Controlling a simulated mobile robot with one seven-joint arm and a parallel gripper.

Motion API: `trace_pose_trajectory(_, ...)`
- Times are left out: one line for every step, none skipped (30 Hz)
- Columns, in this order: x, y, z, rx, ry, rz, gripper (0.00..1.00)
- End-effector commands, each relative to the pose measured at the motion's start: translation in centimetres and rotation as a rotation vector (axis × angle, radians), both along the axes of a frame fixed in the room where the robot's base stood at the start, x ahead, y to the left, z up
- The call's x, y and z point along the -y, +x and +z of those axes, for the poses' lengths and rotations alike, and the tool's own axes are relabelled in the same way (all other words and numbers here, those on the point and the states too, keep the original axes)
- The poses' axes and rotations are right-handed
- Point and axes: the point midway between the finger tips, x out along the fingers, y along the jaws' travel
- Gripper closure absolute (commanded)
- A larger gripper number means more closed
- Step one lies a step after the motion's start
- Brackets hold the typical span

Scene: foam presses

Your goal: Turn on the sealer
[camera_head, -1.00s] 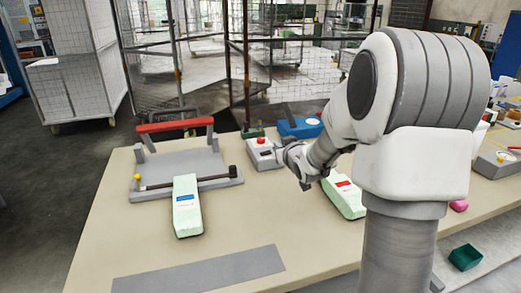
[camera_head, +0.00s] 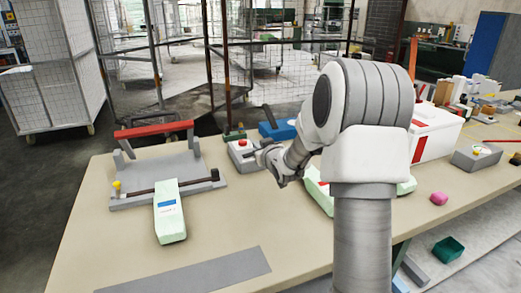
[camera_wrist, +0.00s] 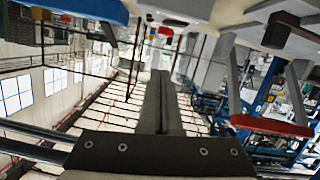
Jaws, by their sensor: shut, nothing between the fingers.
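The sealer (camera_head: 170,175) stands at the left of the table in the head view, a grey flat press with a raised red-handled bar (camera_head: 153,130). Its red bar also shows at the right of the wrist view (camera_wrist: 270,125). A small grey control box (camera_head: 243,158) with a red button and a dark switch sits right of it. My gripper (camera_head: 256,150) is at the right side of this box, close to it; I cannot tell if it touches. In the wrist view my fingers (camera_wrist: 160,95) are together and empty. The red button shows beyond them (camera_wrist: 165,31).
Another green block (camera_head: 318,190) is partly behind my arm. A blue device (camera_head: 278,130) stands behind the box. A grey strip (camera_head: 190,272) lies in front.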

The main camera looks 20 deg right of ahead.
Motion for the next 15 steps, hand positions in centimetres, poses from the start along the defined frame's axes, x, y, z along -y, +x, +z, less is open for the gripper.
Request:
trace_pose_trajectory(0.0,1.0,-0.4,0.000,0.001,0.001,1.00)
trace_pose_trajectory(0.0,1.5,-0.5,0.001,0.001,0.000,1.00)
trace_pose_trajectory(0.1,2.2,-0.7,0.000,0.001,0.000,1.00)
trace_pose_trajectory(0.1,2.7,-0.8,0.000,0.001,0.001,1.00)
trace_pose_trajectory(0.1,3.3,-0.9,0.000,0.000,0.001,1.00)
trace_pose_trajectory(0.1,3.9,-1.1,0.001,0.000,0.001,1.00)
trace_pose_trajectory(0.1,4.4,-1.2,0.000,0.000,0.001,1.00)
trace_pose_trajectory(0.2,4.9,-1.3,0.000,0.000,0.000,1.00)
trace_pose_trajectory(0.2,5.5,-1.5,0.000,0.000,0.000,1.00)
trace_pose_trajectory(0.2,5.9,-1.6,0.001,0.000,0.000,1.00)
trace_pose_trajectory(0.3,6.0,-2.0,-0.002,0.000,0.000,1.00)
trace_pose_trajectory(0.4,5.8,-3.0,-0.004,0.001,-0.001,1.00)
trace_pose_trajectory(0.5,5.8,-3.4,-0.005,0.001,-0.001,1.00)
trace_pose_trajectory(0.5,5.8,-3.8,-0.004,0.001,-0.001,1.00)
trace_pose_trajectory(0.6,5.8,-4.2,-0.002,0.001,-0.001,1.00)
